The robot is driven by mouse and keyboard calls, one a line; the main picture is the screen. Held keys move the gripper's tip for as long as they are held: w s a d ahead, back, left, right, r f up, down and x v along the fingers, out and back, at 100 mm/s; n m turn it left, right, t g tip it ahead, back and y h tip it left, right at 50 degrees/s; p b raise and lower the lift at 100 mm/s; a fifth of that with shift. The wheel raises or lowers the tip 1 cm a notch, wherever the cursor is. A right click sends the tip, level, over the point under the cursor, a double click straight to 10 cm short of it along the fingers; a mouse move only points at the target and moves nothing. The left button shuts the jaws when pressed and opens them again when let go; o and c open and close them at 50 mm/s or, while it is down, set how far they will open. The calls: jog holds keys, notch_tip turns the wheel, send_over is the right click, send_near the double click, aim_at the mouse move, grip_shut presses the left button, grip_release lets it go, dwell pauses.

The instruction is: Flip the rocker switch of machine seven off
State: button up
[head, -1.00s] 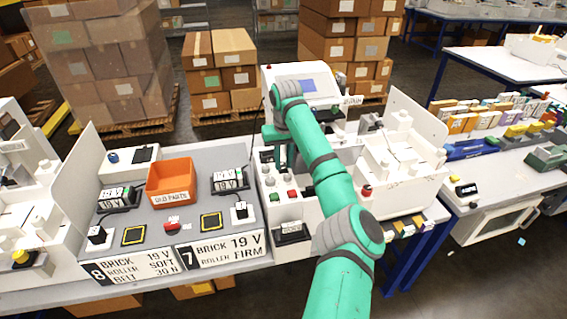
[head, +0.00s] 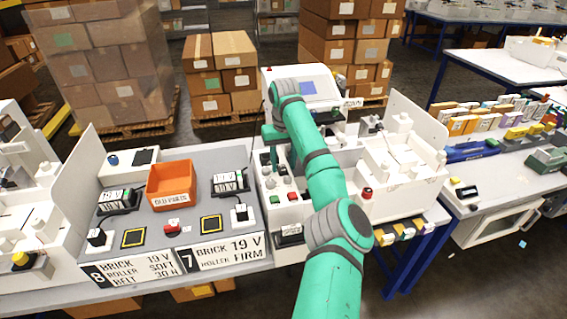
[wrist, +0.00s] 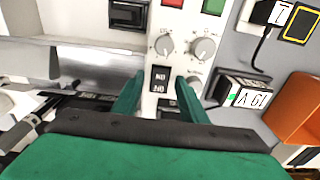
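Machine seven (head: 292,214) is the white machine right of the board marked 7. In the wrist view its panel carries a black rocker switch (wrist: 161,74) with white lettering that appears upside down; which side is pressed in I cannot tell. My gripper (wrist: 159,88) is open, its two green fingers apart on either side of the switch's near end, with nothing between them. I cannot tell whether they touch the panel. In the head view my gripper (head: 272,150) hangs over the panel, partly hidden by my arm, and the switch is hidden.
Two grey knobs (wrist: 204,47) sit just beyond the switch, with red and green buttons (wrist: 213,6) farther along. A power brick marked 19 V (wrist: 243,91) and an orange bin (wrist: 297,105) lie to the right.

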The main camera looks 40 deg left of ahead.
aim_at(284, 170)
notch_tip(284, 170, up, 11)
jog(key=shift+s+d, duration=0.2)
jog(key=shift+d, duration=0.05)
jog(key=shift+f, duration=0.15)
dwell(0.5)
